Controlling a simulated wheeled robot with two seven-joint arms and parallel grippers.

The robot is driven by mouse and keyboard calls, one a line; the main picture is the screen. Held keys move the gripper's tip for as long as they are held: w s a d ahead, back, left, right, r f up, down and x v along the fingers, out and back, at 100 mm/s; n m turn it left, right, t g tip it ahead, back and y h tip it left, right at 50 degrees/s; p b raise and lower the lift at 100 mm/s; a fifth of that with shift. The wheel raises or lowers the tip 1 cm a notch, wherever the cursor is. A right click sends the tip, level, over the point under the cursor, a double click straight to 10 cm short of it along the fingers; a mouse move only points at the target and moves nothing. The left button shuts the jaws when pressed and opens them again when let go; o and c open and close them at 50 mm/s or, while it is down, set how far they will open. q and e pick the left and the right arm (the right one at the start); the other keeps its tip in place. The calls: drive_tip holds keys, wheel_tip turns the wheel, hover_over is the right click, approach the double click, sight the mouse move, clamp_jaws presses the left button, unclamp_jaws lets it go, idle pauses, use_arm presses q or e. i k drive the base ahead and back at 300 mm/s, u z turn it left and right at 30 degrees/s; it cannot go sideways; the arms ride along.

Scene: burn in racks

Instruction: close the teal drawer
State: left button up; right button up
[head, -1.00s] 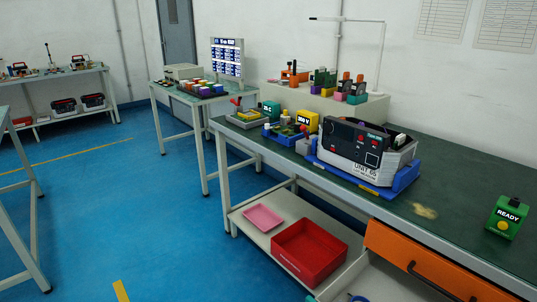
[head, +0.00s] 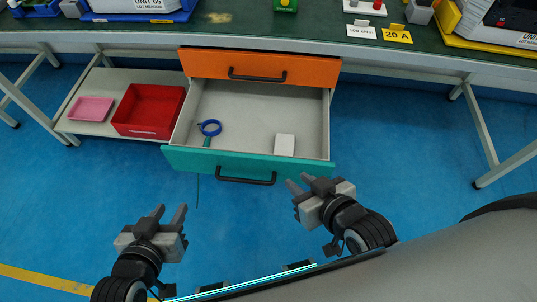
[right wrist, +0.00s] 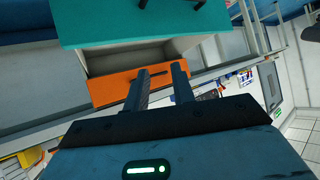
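The teal drawer (head: 300,166) is pulled out below an orange drawer (head: 210,64) under the workbench. Its dark bar handle (head: 245,181) is on the front face. My right gripper (head: 301,184) is open and empty, close in front of the drawer's right part, apart from the handle. The right wrist view shows my right gripper's parted fingers (right wrist: 162,80), with the teal front (right wrist: 150,22) beyond.
A lower shelf left of the drawer holds a red bin (head: 150,110) and a pink tray (head: 91,108). Bench legs (head: 485,135) stand at the right. The blue floor before the drawer is clear.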

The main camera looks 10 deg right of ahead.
sight(251, 115)
drive_tip(key=z, duration=1.15)
drive_tip(key=k, duration=0.55)
drive_tip(key=u, duration=1)
